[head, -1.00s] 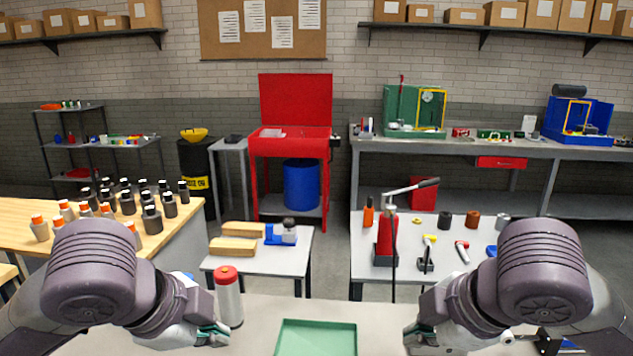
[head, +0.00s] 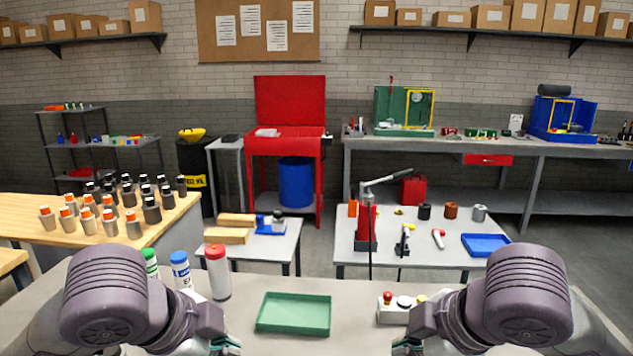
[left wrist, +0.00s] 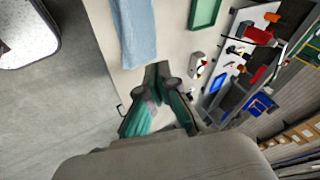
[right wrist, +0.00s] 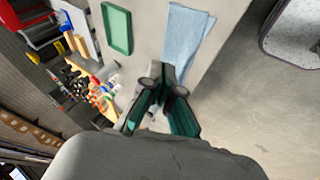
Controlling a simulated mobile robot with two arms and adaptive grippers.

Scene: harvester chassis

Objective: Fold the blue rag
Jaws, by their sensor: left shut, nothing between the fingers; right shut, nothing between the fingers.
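The blue rag is a light blue cloth lying on the grey table. It shows at the top of the left wrist view (left wrist: 134,32) and of the right wrist view (right wrist: 187,42); it is out of frame in the head view. My right gripper (head: 398,347) is also shut and empty. Its fingertips (right wrist: 165,75) appear by the rag's near end; I cannot tell whether they touch it.
A green tray (head: 293,328) lies on the table ahead, between my arms. Red-capped (head: 217,272), blue-capped (head: 181,271) and green-capped (head: 150,264) bottles stand beside my left arm. A button box (head: 392,314) is near my right arm. The table's edge (left wrist: 112,85) borders open floor.

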